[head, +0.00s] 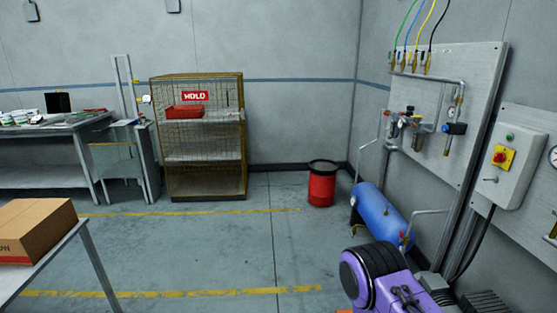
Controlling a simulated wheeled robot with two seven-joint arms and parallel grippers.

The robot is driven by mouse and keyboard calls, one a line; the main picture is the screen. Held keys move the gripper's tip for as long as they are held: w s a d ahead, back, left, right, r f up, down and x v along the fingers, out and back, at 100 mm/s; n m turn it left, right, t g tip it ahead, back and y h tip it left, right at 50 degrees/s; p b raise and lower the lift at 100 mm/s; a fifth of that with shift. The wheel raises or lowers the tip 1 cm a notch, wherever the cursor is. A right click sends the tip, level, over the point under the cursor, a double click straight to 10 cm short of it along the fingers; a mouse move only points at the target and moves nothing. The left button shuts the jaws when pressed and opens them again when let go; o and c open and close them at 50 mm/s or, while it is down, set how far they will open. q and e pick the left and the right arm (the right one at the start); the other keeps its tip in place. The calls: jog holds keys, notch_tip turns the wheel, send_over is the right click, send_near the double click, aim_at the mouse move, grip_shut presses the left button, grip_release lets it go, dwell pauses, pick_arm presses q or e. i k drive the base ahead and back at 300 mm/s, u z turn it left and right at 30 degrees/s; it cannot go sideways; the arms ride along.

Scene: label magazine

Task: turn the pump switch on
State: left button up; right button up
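A grey control box (512,166) is mounted on the panel on the right wall. It carries a red rotary knob on a yellow plate (501,158), which looks like the pump switch. A small green button (509,137) sits above the knob and a small metal lever or key (490,180) below it. The knob's exact position is too small to tell. Neither of my grippers shows in the head view.
A table with a cardboard box (33,229) is at the left. The middle floor is clear.

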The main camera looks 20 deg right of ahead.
aim_at(499, 158)
jog(key=i, duration=1.1)
jog(key=z, duration=1.9)
